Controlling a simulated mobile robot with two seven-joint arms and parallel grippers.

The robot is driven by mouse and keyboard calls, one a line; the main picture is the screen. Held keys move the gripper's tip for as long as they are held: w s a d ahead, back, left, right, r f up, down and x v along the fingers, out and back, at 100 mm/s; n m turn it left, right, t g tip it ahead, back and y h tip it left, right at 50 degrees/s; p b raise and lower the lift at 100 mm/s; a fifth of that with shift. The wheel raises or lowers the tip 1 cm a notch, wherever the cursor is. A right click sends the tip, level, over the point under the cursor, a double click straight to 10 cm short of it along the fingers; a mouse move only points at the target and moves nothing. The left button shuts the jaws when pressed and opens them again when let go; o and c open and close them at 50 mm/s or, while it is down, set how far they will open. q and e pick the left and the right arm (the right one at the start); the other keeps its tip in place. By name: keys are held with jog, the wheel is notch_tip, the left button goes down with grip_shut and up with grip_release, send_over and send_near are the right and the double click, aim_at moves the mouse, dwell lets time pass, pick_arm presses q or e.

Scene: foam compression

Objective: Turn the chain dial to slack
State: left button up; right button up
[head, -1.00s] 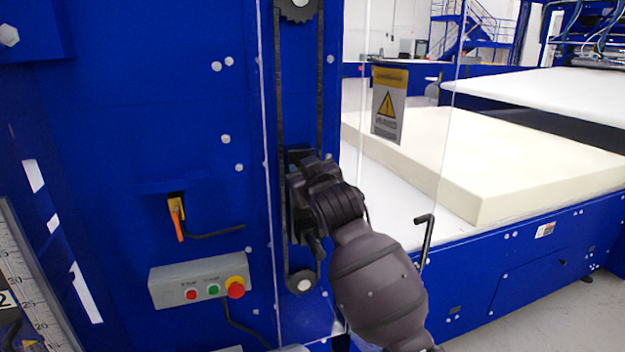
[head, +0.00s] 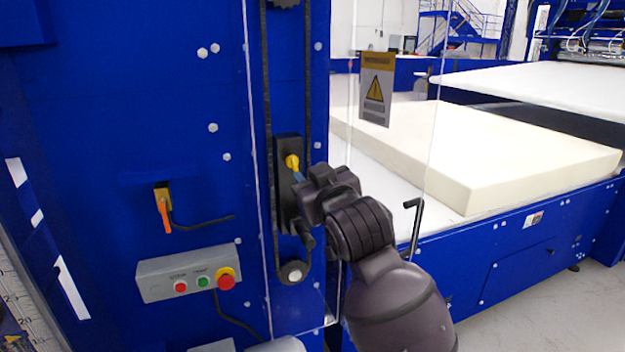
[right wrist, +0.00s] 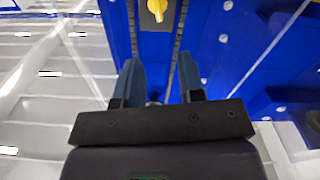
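The chain dial is a yellow knob (head: 292,161) on a dark plate (head: 284,147) between the two runs of the chain (head: 267,110). In the right wrist view the yellow knob (right wrist: 157,9) shows at the top edge, ahead of the fingers. My right gripper (head: 299,178) is just below and right of the knob in the head view. In the right wrist view its two blue-grey fingers (right wrist: 158,75) stand apart with nothing between them, and a gap separates them from the knob. My left gripper is not in view.
A clear panel with a warning sign (head: 376,89) stands to the right of the chain. A black handle (head: 414,228) is below it. A grey button box (head: 188,274) and an orange lever (head: 165,214) are at the left. A cream foam block (head: 480,150) lies on the conveyor.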

notch_tip(320, 180, up, 8)
jog(key=a, duration=0.3)
jog(key=m+g+h, duration=0.1)
jog(key=g+h, duration=0.2)
jog(key=g, duration=0.1)
send_near(294, 160)
jog(key=p+x, duration=0.2)
jog(key=x, duration=0.7)
jog(key=shift+w+a+f, duration=0.1)
jog(key=shift+w, duration=0.25)
jog(key=c, duration=0.6)
